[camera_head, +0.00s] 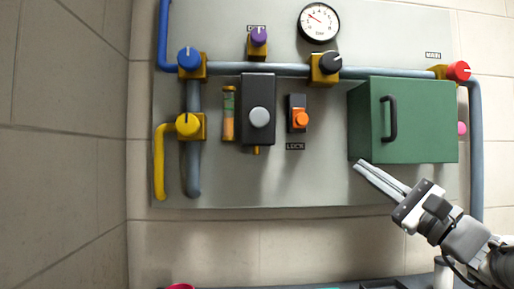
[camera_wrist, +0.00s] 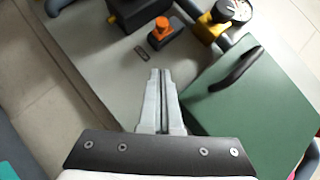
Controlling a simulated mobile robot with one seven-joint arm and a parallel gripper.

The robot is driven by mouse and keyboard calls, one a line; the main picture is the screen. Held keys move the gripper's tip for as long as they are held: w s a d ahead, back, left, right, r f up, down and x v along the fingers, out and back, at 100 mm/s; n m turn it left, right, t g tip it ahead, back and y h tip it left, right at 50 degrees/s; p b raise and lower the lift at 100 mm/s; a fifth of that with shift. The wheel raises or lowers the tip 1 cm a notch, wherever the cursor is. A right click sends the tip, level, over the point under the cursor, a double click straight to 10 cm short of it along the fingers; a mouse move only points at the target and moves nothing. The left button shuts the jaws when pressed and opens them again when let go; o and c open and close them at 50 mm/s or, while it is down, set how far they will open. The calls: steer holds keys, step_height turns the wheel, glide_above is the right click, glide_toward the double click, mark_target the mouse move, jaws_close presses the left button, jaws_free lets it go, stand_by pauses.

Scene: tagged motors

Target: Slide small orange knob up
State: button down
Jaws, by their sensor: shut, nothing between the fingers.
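The small orange knob (camera_head: 301,119) sits on a dark slotted plate (camera_head: 296,101) in the middle of the grey panel, at the plate's lower part. A label reading "LOCK" (camera_head: 295,146) is just below it. In the wrist view the orange knob (camera_wrist: 162,24) is at the top centre, beyond the fingertips. My gripper (camera_head: 360,164) is shut and empty. It is below and to the right of the knob, near the lower left corner of the green box, apart from the knob. Its shut fingers also show in the wrist view (camera_wrist: 160,72).
A green box (camera_head: 433,122) with a dark handle (camera_head: 389,119) stands out from the panel right of the knob. A black box with a grey button (camera_head: 259,117) is left of it. A black valve knob (camera_head: 330,63) on the pipe is above.

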mark_target(300, 117)
steer(key=s+p+x, duration=0.1)
steer(key=x, duration=0.5)
steer(key=s+a+r+p+x, duration=0.1)
steer(key=p+x, duration=0.1)
steer(key=x, duration=0.4)
steer(key=shift+w+a+r, duration=0.15)
steer(key=shift+a+r, duration=0.05)
steer(key=shift+a, duration=0.2)
step_height(300, 117, up, 4)
steer(key=shift+r+p, duration=0.1)
steer(key=shift+p, duration=0.7)
